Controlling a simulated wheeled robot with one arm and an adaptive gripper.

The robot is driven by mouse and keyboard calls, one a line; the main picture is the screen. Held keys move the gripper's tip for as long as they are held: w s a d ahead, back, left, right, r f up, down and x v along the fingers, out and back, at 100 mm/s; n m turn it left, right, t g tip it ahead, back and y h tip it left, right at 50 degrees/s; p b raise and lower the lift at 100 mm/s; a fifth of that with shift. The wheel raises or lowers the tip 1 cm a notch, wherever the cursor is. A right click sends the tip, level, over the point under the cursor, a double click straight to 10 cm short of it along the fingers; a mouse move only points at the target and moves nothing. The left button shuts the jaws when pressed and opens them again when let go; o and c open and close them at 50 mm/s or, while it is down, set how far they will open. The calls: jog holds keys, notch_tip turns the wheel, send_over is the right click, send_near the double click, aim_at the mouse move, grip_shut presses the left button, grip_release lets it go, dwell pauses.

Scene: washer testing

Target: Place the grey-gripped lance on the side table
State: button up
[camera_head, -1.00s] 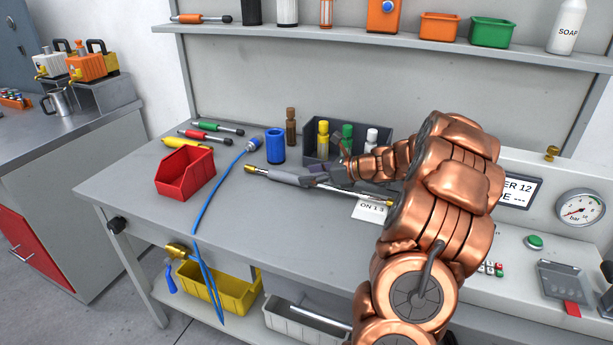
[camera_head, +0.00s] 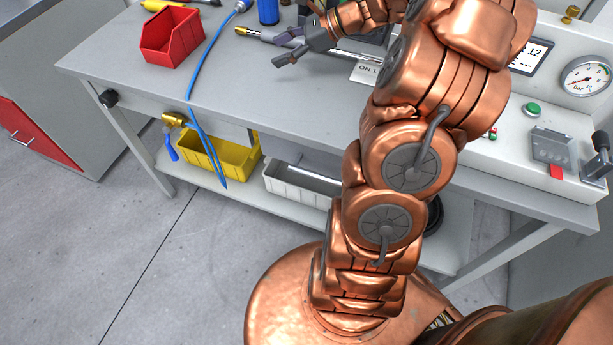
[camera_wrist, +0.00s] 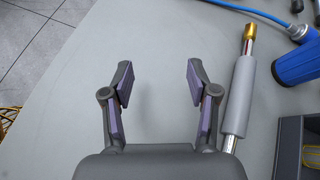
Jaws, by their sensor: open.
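The grey-gripped lance (camera_head: 286,37) lies on the workbench (camera_head: 220,82), its brass tip pointing left in the head view. In the wrist view the lance (camera_wrist: 238,95) lies just right of my fingers, its grey grip and brass end visible. My gripper (camera_wrist: 159,83) is open and empty, with bare bench between its fingers. In the head view my gripper (camera_head: 285,58) is low over the bench, on the near side of the lance. Part of the lance is hidden by my arm. A grey unit (camera_head: 60,62) with a red drawer stands at the left, likely the side table; its top is mostly out of view.
A red bin (camera_head: 171,38) and a blue hose (camera_head: 205,65) are on the bench left of the lance. A blue cylinder (camera_wrist: 298,65) and a dark holder (camera_wrist: 290,145) stand right of the lance. A yellow bin (camera_head: 222,160) is on the lower shelf.

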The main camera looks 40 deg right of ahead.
jog(key=s+a+n+g, duration=0.1)
jog(key=s+a+n, duration=0.1)
jog(key=a, duration=0.2)
jog(key=s+a+n+g, duration=0.2)
jog(key=a, duration=0.3)
jog(key=s+a+n+g, duration=0.1)
jog(key=s+a+n, duration=0.1)
jog(key=a, duration=0.3)
jog(key=shift+s+a+f+n+g, duration=0.1)
jog(key=shift+n+g, duration=0.2)
jog(key=shift+n, duration=0.2)
jog(key=s+a+f+n+g+h, duration=0.1)
jog(key=s+a+n+g+h, duration=0.15)
jog(key=s+a+n, duration=0.5)
jog(key=s+a+f+n+g+h, duration=0.2)
jog(key=s+n+g, duration=0.15)
jog(key=s, duration=0.65)
jog(key=s+d+n+h, duration=0.4)
jog(key=s+n, duration=0.2)
jog(key=s, duration=0.4)
jog(key=shift+f, duration=0.45)
jog(key=s+p+v, duration=0.2)
jog(key=p+v, duration=1.1)
jog(key=shift+r+t, duration=0.3)
jog(key=shift+r, duration=0.35)
